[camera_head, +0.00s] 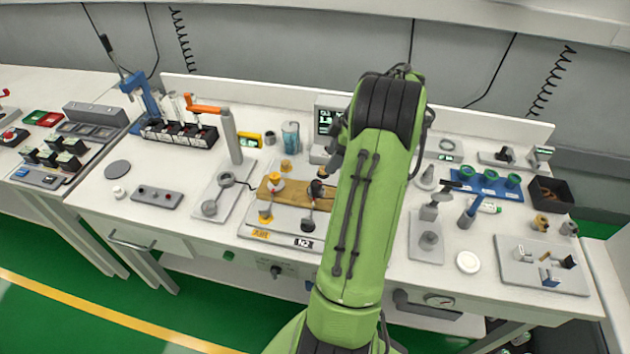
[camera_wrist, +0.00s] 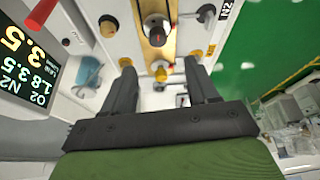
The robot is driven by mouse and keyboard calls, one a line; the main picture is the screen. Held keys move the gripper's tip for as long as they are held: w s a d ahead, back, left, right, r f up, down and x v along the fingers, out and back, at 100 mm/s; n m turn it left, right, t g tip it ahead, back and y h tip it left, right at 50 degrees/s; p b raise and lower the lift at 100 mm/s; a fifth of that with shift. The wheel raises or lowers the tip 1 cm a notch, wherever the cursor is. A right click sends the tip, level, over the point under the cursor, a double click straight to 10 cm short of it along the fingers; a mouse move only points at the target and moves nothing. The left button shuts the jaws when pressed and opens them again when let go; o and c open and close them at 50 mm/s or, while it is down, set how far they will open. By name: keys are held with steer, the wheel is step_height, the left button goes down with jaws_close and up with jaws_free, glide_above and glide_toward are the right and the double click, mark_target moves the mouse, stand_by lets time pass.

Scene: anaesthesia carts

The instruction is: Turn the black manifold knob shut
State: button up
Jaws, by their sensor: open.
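The black manifold knob (camera_head: 317,188) sits at the right end of a brass-coloured manifold block (camera_head: 295,202) on a bench panel. In the wrist view the black knob (camera_wrist: 157,36) shows a red mark and lies just beyond my fingertips, near the line midway between them. My gripper (camera_wrist: 160,64) is open and empty, its two dark fingers spread apart. I cannot tell the height gap. In the head view, my green arm hides most of the gripper.
A monitor (camera_head: 327,120) and a blue cup (camera_head: 291,137) stand behind.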

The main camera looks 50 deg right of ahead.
mark_target(317, 182)
steer(key=b+x, duration=0.1)
steer(key=x, duration=0.9)
steer(key=shift+w+d+f, duration=0.15)
steer(key=shift+w+f, duration=0.05)
steer(key=c, duration=1)
steer(key=shift+c, duration=0.2)
steer(key=shift+b, duration=0.35)
